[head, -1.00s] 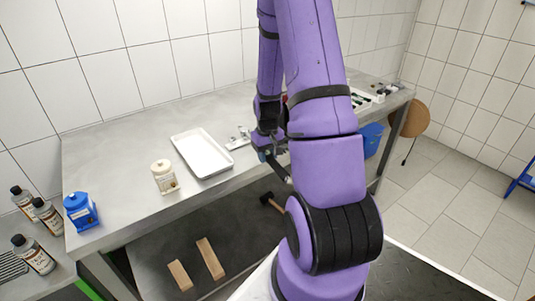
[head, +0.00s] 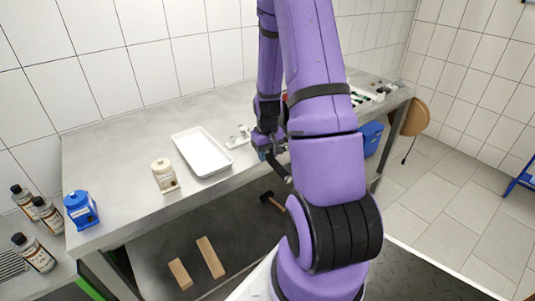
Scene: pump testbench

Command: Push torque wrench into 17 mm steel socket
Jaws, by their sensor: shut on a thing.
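My gripper (head: 264,150) is at the front edge of the bench, right of the white tray, and is largely hidden by my purple arm. It is shut on a dark bar-like tool, the torque wrench (head: 281,170), whose visible part slants down to the right past the bench edge. Small metallic parts (head: 238,136) lie on the bench just left of my gripper. I cannot tell whether the 17 mm steel socket is among them, nor whether the wrench touches a socket.
A hammer (head: 272,201) and wooden blocks (head: 210,257) lie on the lower shelf. A blue bin (head: 371,138) is at right.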

